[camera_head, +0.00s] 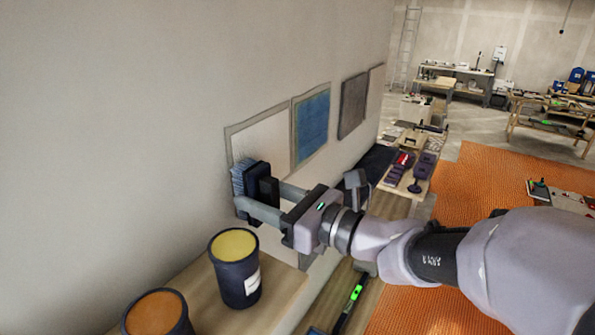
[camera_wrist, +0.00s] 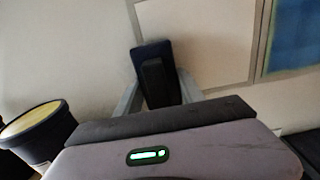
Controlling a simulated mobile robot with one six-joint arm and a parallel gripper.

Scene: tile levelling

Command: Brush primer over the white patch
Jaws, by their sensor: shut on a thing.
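The white patch (camera_head: 265,138) is a pale framed rectangle on the wall; it also shows in the wrist view (camera_wrist: 205,42). My gripper (camera_head: 262,197) is shut on a brush (camera_head: 245,178) with a dark block back and blue-grey bristles. The bristles face the wall, by the patch's lower left. In the wrist view the brush's back (camera_wrist: 153,75) stands between the fingers and covers the patch's left edge; bristle contact with the wall cannot be told. A dark pot with yellow contents (camera_head: 238,280) stands below and left of the gripper.
A second dark pot with orange-brown contents (camera_head: 160,312) stands on the same wooden shelf (camera_head: 200,280). A blue panel (camera_head: 312,122) and a grey panel (camera_head: 353,105) hang right of the patch. A tool-covered bench (camera_head: 395,185) stands farther along the wall.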

